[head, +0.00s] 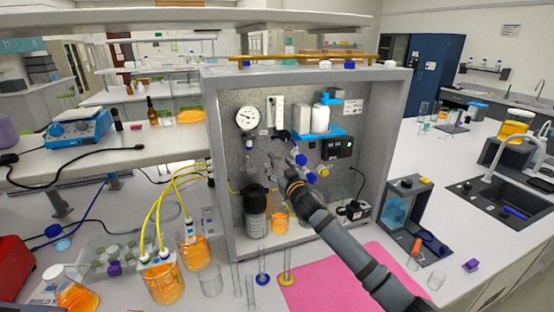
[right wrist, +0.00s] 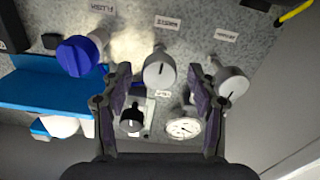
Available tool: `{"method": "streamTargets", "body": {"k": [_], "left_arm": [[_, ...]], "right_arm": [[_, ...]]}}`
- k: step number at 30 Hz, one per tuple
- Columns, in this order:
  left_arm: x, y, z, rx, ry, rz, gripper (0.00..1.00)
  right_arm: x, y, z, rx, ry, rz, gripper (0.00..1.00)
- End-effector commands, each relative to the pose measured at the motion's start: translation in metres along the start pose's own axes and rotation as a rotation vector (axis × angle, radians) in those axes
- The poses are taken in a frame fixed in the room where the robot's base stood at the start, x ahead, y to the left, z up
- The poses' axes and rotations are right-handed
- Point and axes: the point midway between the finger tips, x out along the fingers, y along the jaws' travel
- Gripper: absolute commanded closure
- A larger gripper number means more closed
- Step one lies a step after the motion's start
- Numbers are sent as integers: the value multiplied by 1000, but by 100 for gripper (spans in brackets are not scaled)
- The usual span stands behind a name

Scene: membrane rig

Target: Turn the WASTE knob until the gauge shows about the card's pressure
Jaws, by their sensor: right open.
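The WASTE knob (right wrist: 158,70) is a round grey knob with a dark pointer line, below an upside-down label (right wrist: 167,21) that seems to read WASTE. My right gripper (right wrist: 160,85) is open, its two fingers on either side of this knob with visible gaps. In the head view my right gripper (head: 287,165) is in front of the rig panel and hides part of it. The round white gauge (head: 248,118) is on the panel's upper left; it also shows in the right wrist view (right wrist: 183,127). Its reading is too small to tell. A small white card (head: 353,107) is at the panel's upper right, unreadable.
A blue knob (right wrist: 78,56) and another grey knob (right wrist: 231,82) flank the WASTE knob. A black knob (right wrist: 131,120) sits near the gauge. The grey cabinet frame (head: 395,150) encloses the panel. A pink mat (head: 350,290) and glass cylinders stand in front.

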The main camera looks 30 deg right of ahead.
Motion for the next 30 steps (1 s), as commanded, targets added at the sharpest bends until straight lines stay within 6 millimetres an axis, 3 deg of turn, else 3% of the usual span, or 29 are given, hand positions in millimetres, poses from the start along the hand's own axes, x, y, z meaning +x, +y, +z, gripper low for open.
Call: {"method": "streamTargets", "body": {"k": [6,15,27,30], "left_arm": [[-12,-1,4,0,-9,0,60],[-12,-1,10,1,-19,0,60],[-12,-1,11,1,-19,0,60],[-11,-1,11,1,-19,0,60]], "right_arm": [[22,1,-1,1,-1,1,40],[24,1,1,-1,-1,1,40],[24,1,1,-2,-1,1,94],[24,1,1,0,-1,1,95]]}}
